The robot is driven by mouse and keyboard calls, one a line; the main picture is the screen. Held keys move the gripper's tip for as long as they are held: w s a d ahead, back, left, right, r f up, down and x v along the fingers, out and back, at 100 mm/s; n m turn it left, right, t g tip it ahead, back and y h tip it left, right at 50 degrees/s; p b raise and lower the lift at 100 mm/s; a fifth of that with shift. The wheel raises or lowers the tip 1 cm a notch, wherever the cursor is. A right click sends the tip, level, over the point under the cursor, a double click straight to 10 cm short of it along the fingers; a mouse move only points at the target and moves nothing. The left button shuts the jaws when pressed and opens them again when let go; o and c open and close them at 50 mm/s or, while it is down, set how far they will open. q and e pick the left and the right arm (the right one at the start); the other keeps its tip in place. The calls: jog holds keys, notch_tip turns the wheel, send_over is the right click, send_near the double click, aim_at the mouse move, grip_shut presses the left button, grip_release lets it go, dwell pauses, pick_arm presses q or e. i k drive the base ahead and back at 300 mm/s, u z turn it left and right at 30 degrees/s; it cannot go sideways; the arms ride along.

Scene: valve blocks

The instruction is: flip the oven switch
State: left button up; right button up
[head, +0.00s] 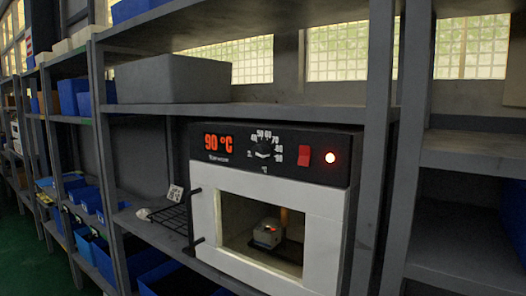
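The oven (325,205) is a white box with a black control panel on a shelf in the head view. Its red switch (304,157) sits on the right part of the panel, between the dial (263,149) and a glowing indicator light (330,157). The red display (218,143) reads 90 °C. A small grey-white block (267,233) is inside the oven, seen through its front opening. Neither of my grippers is in view.
Grey shelf posts (374,150) stand to the right and left of the oven. A grey bin (173,79) is on the shelf above. A black wire rack (172,217) lies left of the oven. Blue bins (88,199) fill shelves at the left.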

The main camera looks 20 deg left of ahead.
aim_at(305, 151)
jog(key=k, duration=0.5)
jog(key=u, duration=1.05)
jog(key=i, duration=0.7)
jog(key=z, duration=1.1)
